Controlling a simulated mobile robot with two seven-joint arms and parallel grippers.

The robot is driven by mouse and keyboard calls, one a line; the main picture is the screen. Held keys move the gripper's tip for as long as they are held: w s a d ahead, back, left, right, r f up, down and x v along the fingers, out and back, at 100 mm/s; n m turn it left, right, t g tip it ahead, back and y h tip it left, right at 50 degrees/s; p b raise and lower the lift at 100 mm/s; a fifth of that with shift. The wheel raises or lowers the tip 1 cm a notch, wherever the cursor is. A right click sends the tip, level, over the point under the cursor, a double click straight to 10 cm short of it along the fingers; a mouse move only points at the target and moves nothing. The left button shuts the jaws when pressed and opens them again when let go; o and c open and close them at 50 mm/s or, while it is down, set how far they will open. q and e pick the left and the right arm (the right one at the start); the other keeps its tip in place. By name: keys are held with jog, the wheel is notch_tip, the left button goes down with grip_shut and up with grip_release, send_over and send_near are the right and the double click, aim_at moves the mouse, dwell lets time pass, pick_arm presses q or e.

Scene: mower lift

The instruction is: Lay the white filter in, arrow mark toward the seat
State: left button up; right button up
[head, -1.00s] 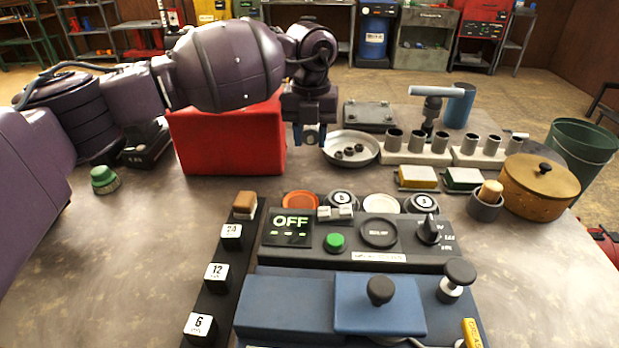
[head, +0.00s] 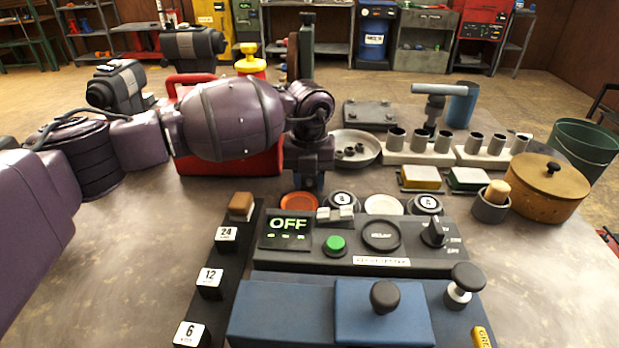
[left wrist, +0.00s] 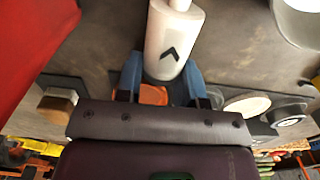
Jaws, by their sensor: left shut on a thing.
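The white filter (left wrist: 173,40) is a pale cylinder with a narrower neck. A black arrow mark (left wrist: 170,54) on its side points toward the top of the left wrist view, toward the neck. My left gripper (left wrist: 165,82), with blue fingers, is shut on the filter's lower end. In the head view my left gripper (head: 307,182) hangs just behind an orange disc (head: 299,203) at the back of the control panel. The filter is hidden there by the gripper and arm. I cannot tell which part is the seat. My right gripper is not in view.
The panel (head: 380,262) reads OFF and has a green button (head: 335,245) and a knob. A blue block with a black knob (head: 385,297) stands in front. A red toolbox (head: 230,163) is behind my left arm. A round dish (head: 357,135) holds small dark parts.

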pick_arm(q)
jog(key=shift+f, duration=0.1)
jog(key=o, duration=0.9)
